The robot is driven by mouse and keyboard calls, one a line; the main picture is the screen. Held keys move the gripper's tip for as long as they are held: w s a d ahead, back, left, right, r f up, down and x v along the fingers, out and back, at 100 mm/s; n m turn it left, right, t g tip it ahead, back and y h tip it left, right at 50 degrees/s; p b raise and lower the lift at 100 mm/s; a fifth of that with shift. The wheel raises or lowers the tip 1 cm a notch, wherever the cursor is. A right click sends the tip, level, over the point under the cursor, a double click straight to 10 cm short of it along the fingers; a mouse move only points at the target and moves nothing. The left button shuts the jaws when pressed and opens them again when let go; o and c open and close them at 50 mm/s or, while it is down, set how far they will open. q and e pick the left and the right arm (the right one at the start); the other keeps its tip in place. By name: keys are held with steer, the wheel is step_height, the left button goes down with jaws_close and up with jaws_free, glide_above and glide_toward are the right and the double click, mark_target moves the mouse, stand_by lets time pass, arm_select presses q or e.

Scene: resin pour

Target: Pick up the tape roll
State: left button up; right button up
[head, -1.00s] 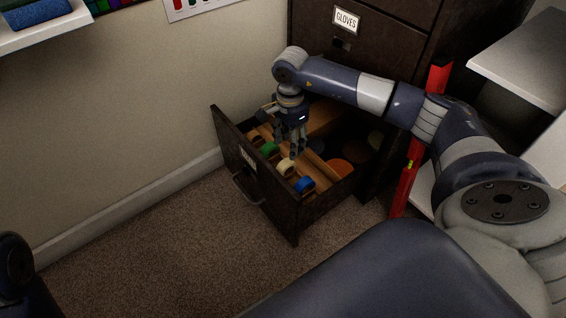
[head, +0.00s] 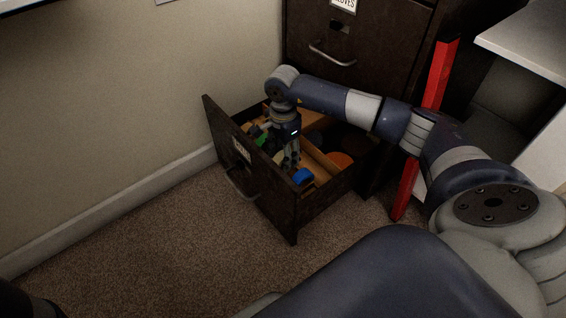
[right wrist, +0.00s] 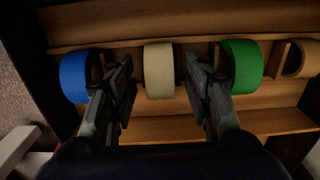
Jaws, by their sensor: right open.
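Several tape rolls stand in a row in the open drawer (head: 268,200). In the right wrist view they are a blue roll (right wrist: 74,77), a cream roll (right wrist: 159,71), a green roll (right wrist: 243,66) and a tan roll (right wrist: 303,58) at the right edge. My right gripper (head: 288,166) reaches down into the drawer and is open. In the right wrist view its fingers stand on either side of the cream roll, with small gaps. In the head view the gripper partly hides the cream roll; the blue roll (head: 304,176) shows beside it. My left gripper is out of view.
Wooden dividers (right wrist: 200,99) run along the row of rolls. An orange round item (head: 340,160) lies in the drawer's other section. The dark cabinet (head: 385,45) and a red upright bar (head: 436,80) stand behind. The carpet (head: 150,240) at the left is clear.

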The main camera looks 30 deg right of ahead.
steer(key=shift+f, duration=0.15)
steer(key=shift+c, duration=0.6)
jaws_close()
